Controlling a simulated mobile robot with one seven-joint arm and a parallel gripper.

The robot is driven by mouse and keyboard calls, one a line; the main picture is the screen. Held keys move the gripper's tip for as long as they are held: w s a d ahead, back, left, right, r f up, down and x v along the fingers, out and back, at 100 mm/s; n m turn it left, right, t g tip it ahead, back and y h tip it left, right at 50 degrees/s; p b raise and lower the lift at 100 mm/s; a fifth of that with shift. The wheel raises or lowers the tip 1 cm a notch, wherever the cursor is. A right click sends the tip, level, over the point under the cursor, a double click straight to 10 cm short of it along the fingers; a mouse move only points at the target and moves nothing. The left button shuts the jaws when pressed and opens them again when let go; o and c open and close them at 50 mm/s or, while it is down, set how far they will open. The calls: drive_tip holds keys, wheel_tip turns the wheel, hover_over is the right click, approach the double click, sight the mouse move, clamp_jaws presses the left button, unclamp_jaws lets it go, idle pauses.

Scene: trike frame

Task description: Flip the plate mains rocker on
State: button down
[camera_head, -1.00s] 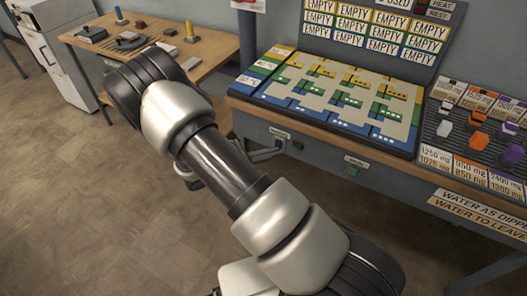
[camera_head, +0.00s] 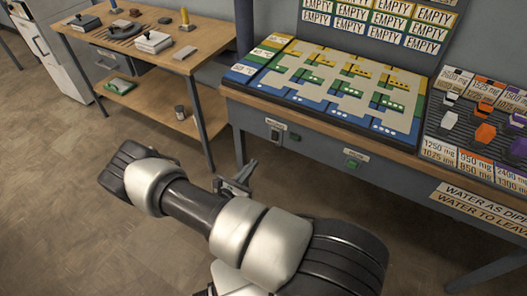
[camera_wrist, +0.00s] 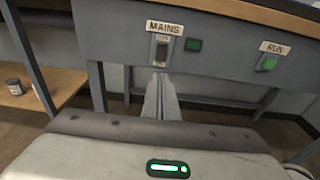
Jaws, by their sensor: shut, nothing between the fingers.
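The plate mains rocker (camera_wrist: 162,51) is a small dark switch under a MAINS label on the grey front panel of the bench. It also shows in the head view (camera_head: 275,134). I cannot tell which way it is tipped. My gripper (camera_wrist: 161,77) is shut and empty. In the wrist view its fingertips point at the panel just below the rocker. In the head view my gripper (camera_head: 250,165) is low and apart from the panel. A dark green square indicator (camera_wrist: 194,45) sits right of the rocker.
A green RUN button (camera_wrist: 268,63) is further right on the panel. The bench top holds a patterned board (camera_head: 335,85) and a rack of coloured pieces (camera_head: 480,125). A wooden side table (camera_head: 190,55) stands at the left. The floor before the bench is clear.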

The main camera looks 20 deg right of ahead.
sight(273, 140)
drive_tip(key=b+x, duration=0.1)
drive_tip(key=x, duration=1.2)
drive_tip(key=shift+w+d, duration=0.15)
drive_tip(key=shift+d, duration=0.2)
drive_tip(key=shift+f+b, duration=0.3)
drive_tip(key=shift+b, duration=0.3)
drive_tip(key=shift+w+d+r, duration=0.1)
drive_tip(key=shift+r, duration=0.15)
drive_tip(key=shift+a+f, duration=0.15)
drive_tip(key=shift+a, duration=0.25)
drive_tip(key=s+a+f, duration=0.1)
drive_tip(key=s+a, duration=0.7)
drive_tip(key=a, duration=0.2)
drive_tip(key=shift+s+f, duration=0.3)
drive_tip(key=shift+a, duration=0.1)
